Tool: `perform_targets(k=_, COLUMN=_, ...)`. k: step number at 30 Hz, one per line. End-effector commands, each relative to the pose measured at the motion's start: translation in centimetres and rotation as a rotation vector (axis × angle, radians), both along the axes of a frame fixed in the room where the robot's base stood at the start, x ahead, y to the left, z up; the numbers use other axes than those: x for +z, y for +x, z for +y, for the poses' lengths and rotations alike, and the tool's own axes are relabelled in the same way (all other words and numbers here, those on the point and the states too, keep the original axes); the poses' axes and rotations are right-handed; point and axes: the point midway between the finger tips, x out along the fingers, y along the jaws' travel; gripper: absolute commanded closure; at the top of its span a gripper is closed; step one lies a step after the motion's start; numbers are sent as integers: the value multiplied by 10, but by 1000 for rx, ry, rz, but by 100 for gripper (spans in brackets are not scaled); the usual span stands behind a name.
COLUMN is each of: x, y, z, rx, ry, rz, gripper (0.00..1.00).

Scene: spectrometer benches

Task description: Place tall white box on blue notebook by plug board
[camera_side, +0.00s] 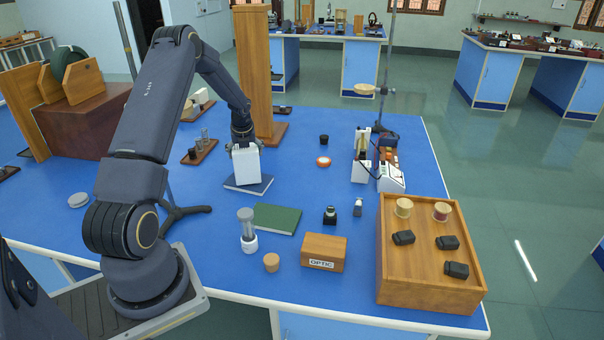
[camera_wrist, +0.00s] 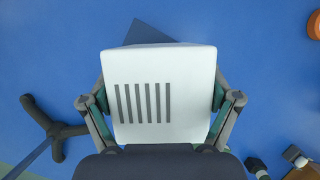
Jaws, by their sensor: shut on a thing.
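The tall white box (camera_side: 246,165) stands upright in my gripper (camera_side: 243,140), which is shut on it from above. In the wrist view the box (camera_wrist: 165,75), with dark stripes on its face, fills the space between the two fingers (camera_wrist: 160,105). The blue notebook (camera_side: 260,187) lies flat on the blue table directly under the box. A dark corner of it shows past the box in the wrist view (camera_wrist: 145,33). I cannot tell whether the box's base touches the notebook or is just above it.
A small wooden board with metal parts (camera_side: 200,151) lies left of the box. A tall wooden column (camera_side: 254,75) stands behind. A green book (camera_side: 278,218) and a glass-topped cylinder (camera_side: 248,238) are in front.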

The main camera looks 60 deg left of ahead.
Motion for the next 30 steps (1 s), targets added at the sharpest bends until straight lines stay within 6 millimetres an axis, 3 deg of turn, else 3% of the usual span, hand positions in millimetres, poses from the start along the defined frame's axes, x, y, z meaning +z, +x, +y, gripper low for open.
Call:
perform_targets(k=2, x=-2, y=0, z=0, rx=0, ry=1, rz=-2, gripper=69)
perform_targets(k=3, x=-2, y=0, z=0, rx=0, ry=0, rz=0, gripper=9)
perform_targets(k=6, x=-2, y=0, z=0, rx=0, ry=0, rz=0, gripper=0)
perform_targets(k=19, x=7, y=-1, z=-2, rx=1, ry=0, rz=-2, gripper=0)
perform_targets(k=30, x=80, y=-12, z=-29, rx=2, ry=1, rz=-3, gripper=0)
